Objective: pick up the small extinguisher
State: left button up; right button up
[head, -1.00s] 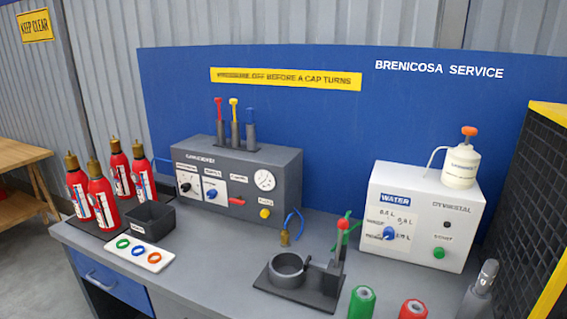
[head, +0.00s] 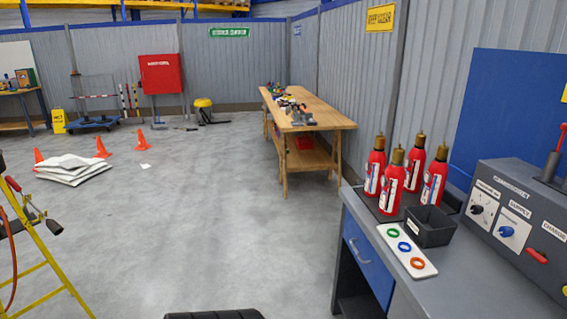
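Several small red extinguishers with brass-coloured tops and white-blue labels stand upright in a cluster at the left end of the grey bench: a front one (head: 391,183), a left one (head: 375,166), a back one (head: 415,165) and a right one (head: 434,180). They look alike in size, so I cannot tell which one the task means. They stand on a dark mat (head: 384,211). Neither of my grippers shows in the head view.
A black bin (head: 430,228) and a white strip with coloured rings (head: 407,249) sit in front of the extinguishers. A grey control box (head: 516,216) stands right.

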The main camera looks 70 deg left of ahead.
aim_at(376, 165)
jog(key=u, duration=1.65)
